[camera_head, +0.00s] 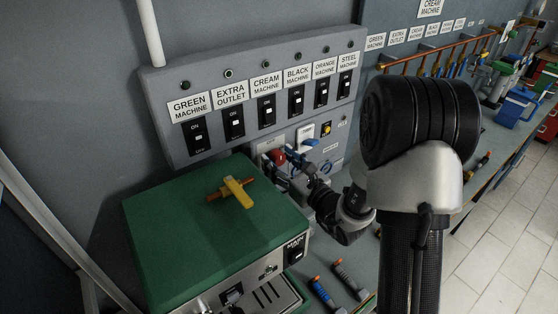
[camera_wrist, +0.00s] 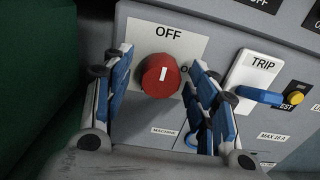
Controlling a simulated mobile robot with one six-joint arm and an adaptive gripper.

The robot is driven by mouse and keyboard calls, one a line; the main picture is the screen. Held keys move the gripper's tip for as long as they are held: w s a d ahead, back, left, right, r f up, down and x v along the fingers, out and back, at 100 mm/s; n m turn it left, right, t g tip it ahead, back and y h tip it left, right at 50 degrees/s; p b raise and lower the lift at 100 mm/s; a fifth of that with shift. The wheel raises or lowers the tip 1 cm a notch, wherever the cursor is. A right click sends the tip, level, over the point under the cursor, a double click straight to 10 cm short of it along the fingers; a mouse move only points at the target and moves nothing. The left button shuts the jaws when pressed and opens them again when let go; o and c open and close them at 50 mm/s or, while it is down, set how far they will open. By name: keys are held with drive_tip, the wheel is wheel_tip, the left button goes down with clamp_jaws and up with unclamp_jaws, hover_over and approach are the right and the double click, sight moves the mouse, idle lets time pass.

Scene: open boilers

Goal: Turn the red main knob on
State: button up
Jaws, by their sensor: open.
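The red main knob (camera_wrist: 160,75) sits on a white plate marked OFF on a grey panel, and its white mark points up toward OFF. It also shows in the head view (camera_head: 277,157), partly behind my gripper. My gripper (camera_wrist: 163,88) is open, with one blue-padded finger on each side of the knob in the wrist view. The fingers look apart from the knob; I cannot tell how deep they reach around it.
Right of the knob are a TRIP switch with a blue lever (camera_wrist: 258,96) and a yellow TEST button (camera_wrist: 297,97). A green machine (camera_head: 190,225) with a yellow-handled valve (camera_head: 236,192) stands in front at left. A row of labelled black switches (camera_head: 266,112) is above.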

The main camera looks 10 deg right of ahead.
drive_tip(key=shift+w+a, duration=0.15)
drive_tip(key=shift+w, duration=0.15)
drive_tip(key=shift+c, duration=0.3)
drive_tip(key=c, duration=1)
